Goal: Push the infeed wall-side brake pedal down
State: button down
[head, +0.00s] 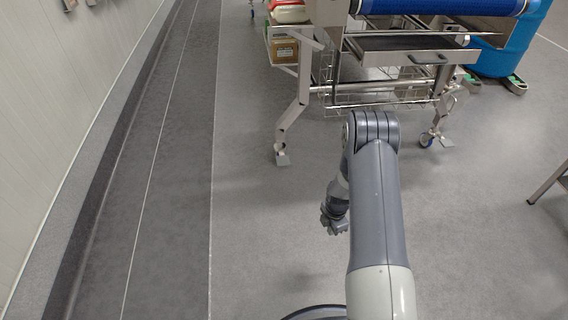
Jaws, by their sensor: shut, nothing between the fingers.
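The wall-side brake pedal (282,160) is a small light grey plate at the caster on the foot of the left leg (292,118) of the metal conveyor frame. It is small in view, and I cannot tell whether it is up or down. A second pedal (445,142) shows beside the caster (427,140) of the right leg. My gripper (335,228) is shut and empty. It hangs over the open floor in front of the conveyor, to the right of and nearer than the wall-side pedal, and apart from it. My own arm hides part of the gripper.
The conveyor has a blue belt (435,6), a drawer with a handle (410,50) and a wire basket (385,97) below. A blue barrel (505,45) stands at the right back. A table leg (548,184) shows at the right. The wall (50,110) runs along the left. Floor before the pedal is clear.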

aim_at(282, 160)
jog(key=i+j+z, duration=0.2)
jog(key=i+j, duration=0.55)
jog(key=i+j+z, duration=0.25)
jog(key=i+j, duration=0.7)
jog(key=j, duration=0.45)
jog(key=z, duration=0.05)
